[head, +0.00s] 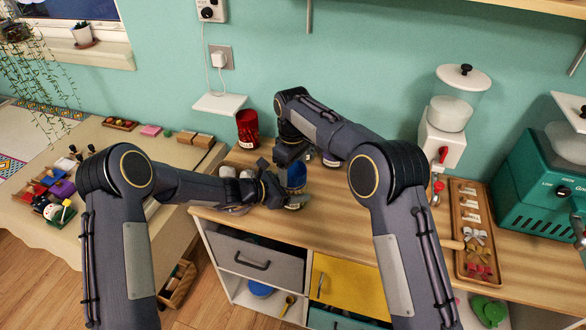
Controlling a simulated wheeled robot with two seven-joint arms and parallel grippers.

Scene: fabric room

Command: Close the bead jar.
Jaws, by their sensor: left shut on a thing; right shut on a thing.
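A small jar with dark blue contents (297,176) stands near the front left of the wooden counter (375,220), with a pale band low on it. My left gripper (283,192) comes in from the left and is shut on the jar's side. My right gripper (291,158) reaches down from above and is shut at the jar's top. The lid is hidden behind my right gripper, so I cannot tell how it sits on the jar.
A red canister (247,128) stands behind, near the wall. A wooden tray (472,228) with bows, a white dispenser (447,112) and a teal appliance (540,180) stand to the right. Small pale items (228,172) lie left of the jar. The counter's middle is mostly clear.

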